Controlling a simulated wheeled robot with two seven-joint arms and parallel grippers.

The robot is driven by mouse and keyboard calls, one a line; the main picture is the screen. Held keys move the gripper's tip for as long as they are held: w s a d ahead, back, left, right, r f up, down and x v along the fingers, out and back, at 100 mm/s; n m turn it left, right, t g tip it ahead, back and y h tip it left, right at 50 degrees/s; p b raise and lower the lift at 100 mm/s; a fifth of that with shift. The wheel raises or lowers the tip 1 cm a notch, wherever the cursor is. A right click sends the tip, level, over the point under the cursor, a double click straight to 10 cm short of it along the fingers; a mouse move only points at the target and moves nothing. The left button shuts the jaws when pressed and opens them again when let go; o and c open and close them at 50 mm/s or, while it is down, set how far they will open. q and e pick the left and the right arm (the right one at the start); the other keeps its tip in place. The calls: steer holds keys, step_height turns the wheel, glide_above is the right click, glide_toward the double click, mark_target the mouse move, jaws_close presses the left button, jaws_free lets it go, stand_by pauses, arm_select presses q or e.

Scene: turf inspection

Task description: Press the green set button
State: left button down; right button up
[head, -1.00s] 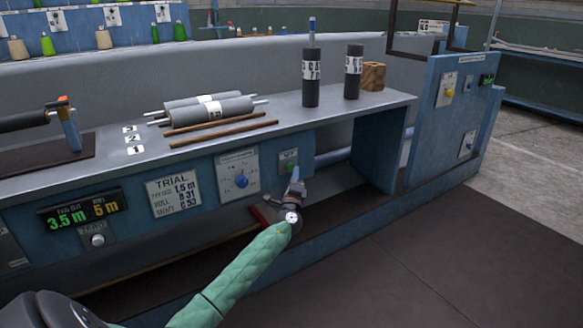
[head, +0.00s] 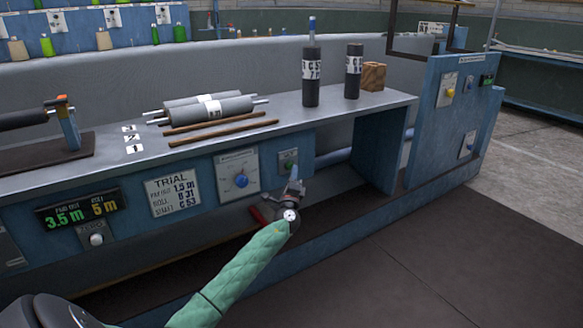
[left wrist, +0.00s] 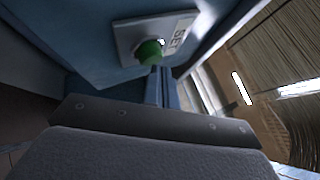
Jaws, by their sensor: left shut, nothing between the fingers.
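The green set button (left wrist: 150,52) sits on a pale plate marked "SET" (left wrist: 178,36) in the left wrist view. In the head view the button's plate (head: 288,156) is on the blue bench front, right of the blue knob (head: 241,181). The button is partly behind my left gripper (head: 294,181) there. My left gripper also shows in the left wrist view (left wrist: 160,76). It is shut and empty, with its tips right at the button's lower edge. I cannot tell whether they touch it. My right gripper is not in view.
The bench top (head: 330,110) overhangs the panel and carries grey rolls (head: 210,108) and two dark upright cylinders (head: 311,82). A display (head: 80,213) and a white trial card (head: 172,193) are left of the knob. A side panel (head: 455,115) stands at the right.

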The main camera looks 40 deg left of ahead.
arm_select(q)
steer(key=shift+w+a+b, duration=0.2)
steer(key=shift+a+b, duration=0.15)
steer(key=shift+a, duration=0.05)
stand_by(0.7)
steer(key=shift+s+d, duration=0.4)
steer(key=shift+d, duration=0.45)
steer(key=shift+d, duration=0.1)
steer(key=d, duration=0.1)
steer(key=s+d, duration=0.1)
steer(key=d, duration=0.1)
steer(key=s+d, duration=0.1)
steer(key=shift+d+p, duration=0.25)
steer(key=shift+p, duration=0.05)
stand_by(0.9)
